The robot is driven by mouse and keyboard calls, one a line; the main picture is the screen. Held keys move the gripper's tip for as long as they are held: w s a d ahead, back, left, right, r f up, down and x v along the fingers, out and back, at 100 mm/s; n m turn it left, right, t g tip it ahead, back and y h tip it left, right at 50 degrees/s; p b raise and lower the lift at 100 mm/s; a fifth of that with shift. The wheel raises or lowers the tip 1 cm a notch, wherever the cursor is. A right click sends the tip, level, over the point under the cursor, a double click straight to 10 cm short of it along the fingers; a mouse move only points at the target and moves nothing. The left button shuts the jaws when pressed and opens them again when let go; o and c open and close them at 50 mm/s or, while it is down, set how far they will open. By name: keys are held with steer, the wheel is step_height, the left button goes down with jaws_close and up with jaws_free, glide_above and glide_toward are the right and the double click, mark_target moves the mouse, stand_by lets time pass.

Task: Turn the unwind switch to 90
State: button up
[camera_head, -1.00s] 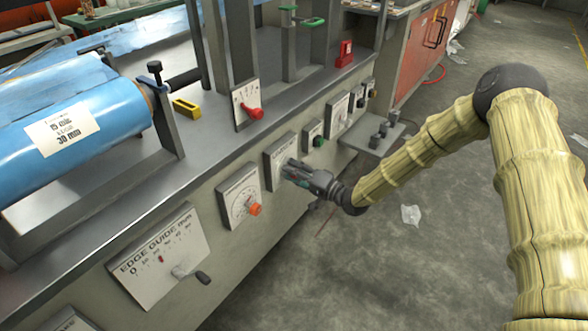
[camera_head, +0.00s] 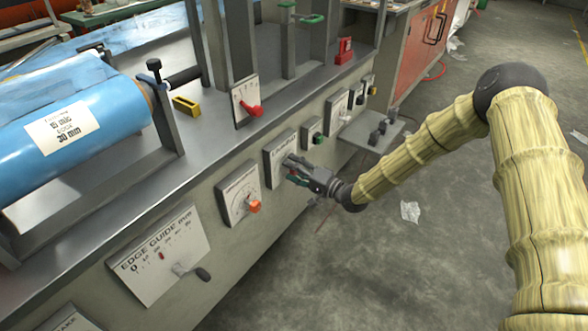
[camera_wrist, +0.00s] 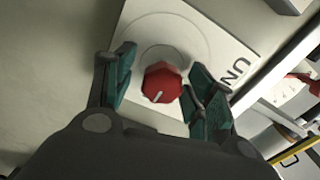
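The unwind switch is a red knob (camera_wrist: 162,84) with a white pointer line, on a pale plate (camera_wrist: 205,35) whose visible letters read "UN" in the wrist view. My gripper (camera_wrist: 160,82) is open, with a green-padded finger on each side of the knob and a gap between each finger and the knob. In the head view my gripper (camera_head: 291,170) reaches the plate (camera_head: 281,158) on the machine's front panel. There the fingers hide the knob, and the scale is too small to read.
A dial plate with an orange knob (camera_head: 254,206) is to the left, and the edge guide plate (camera_head: 160,255) is farther left. A green button box (camera_head: 317,134) is close on the right. A grey shelf with dark knobs (camera_head: 372,135) juts out beyond. The floor in front is mostly clear.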

steer(key=v, duration=1.2)
stand_by(0.4)
steer(key=s+d+f+n+g+h, duration=0.15)
steer(key=s+f+g+h, duration=0.45)
steer(key=s+f, duration=1.35)
steer(key=s+d+f+n+g+h, duration=0.15)
steer(key=s+d+h, duration=0.35)
steer(key=s, duration=0.8)
steer(key=s+d+f+n+g+h, duration=0.1)
steer(key=s+d+g+h, duration=0.35)
steer(key=s, duration=0.85)
step_height(320, 180, up, 26)
steer(key=d+t+p, duration=0.1)
steer(key=d+p, duration=0.1)
steer(key=p, duration=2.5)
steer(key=shift+r+y, duration=0.2)
steer(key=shift+y, duration=0.25)
